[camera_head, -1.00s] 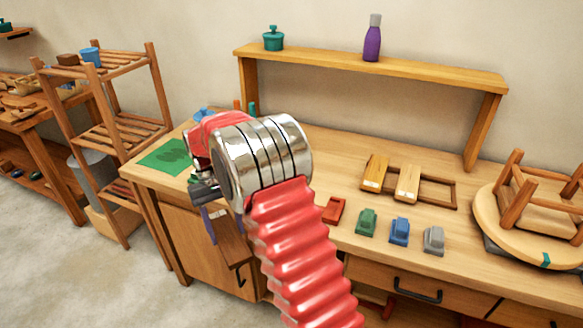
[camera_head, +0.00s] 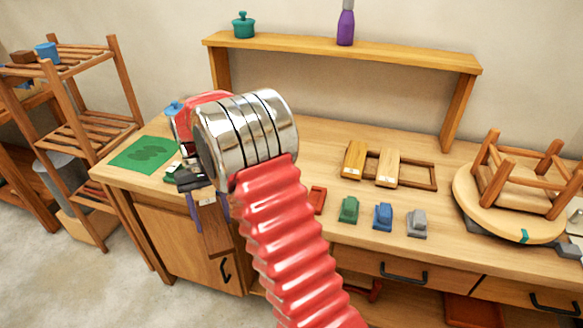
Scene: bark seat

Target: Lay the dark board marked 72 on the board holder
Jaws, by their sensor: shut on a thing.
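My gripper (camera_head: 208,207), with purple fingers, is shut on a dark brown board (camera_head: 214,240) that hangs at the front edge of the bench, left of centre. A pale patch shows near the board's top, but I cannot read a number on it. My arm hides part of the gripper. The board holder (camera_head: 434,177) is a brown wooden frame lying on the bench, to the right of my gripper. A yellow-brown board (camera_head: 354,159) and a paler board (camera_head: 388,167) lie across its left and middle parts. Its right part is open and bare.
Red (camera_head: 317,200), green (camera_head: 349,209), blue (camera_head: 383,216) and grey (camera_head: 417,222) blocks stand in front of the holder. An upturned stool (camera_head: 520,185) rests on a round disc at right. A raised shelf (camera_head: 340,58) spans the back. A green mat (camera_head: 143,155) lies at left.

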